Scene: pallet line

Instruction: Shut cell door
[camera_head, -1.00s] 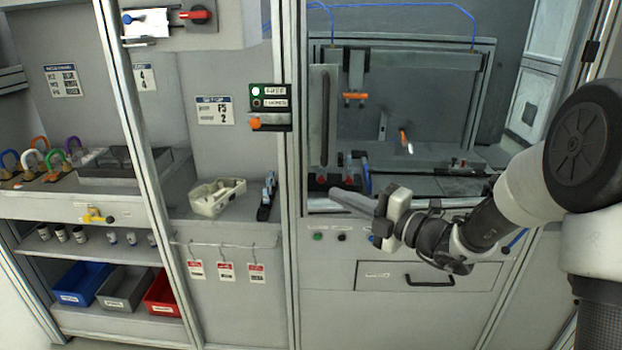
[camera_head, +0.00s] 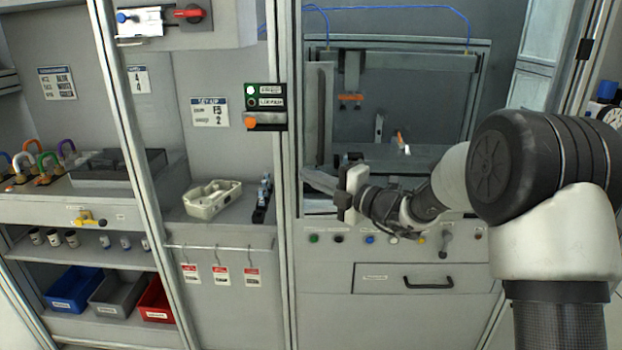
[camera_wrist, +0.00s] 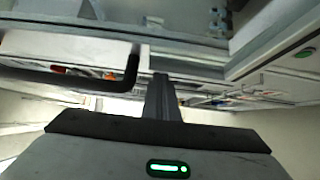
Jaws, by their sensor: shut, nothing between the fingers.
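The cell opening on the right stands uncovered, with its inside in plain view. A narrow upright panel, apparently the cell door (camera_head: 313,84), stands at the left side of the opening. It carries a long dark vertical handle (camera_head: 321,118). My gripper (camera_head: 306,176) is shut and empty, pointing left, close to the lower end of this handle. I cannot tell whether it touches the panel. In the wrist view my shut fingers (camera_wrist: 161,98) point up the picture. A black bar handle (camera_wrist: 131,68) lies left of them; I cannot tell which handle it is.
Below the opening is a row of buttons and a drawer with a black handle (camera_head: 428,283). A frame post (camera_head: 285,200) stands left of my gripper. Further left are a cream tray (camera_head: 212,198), hanging red-white tags and a shelf of padlocks.

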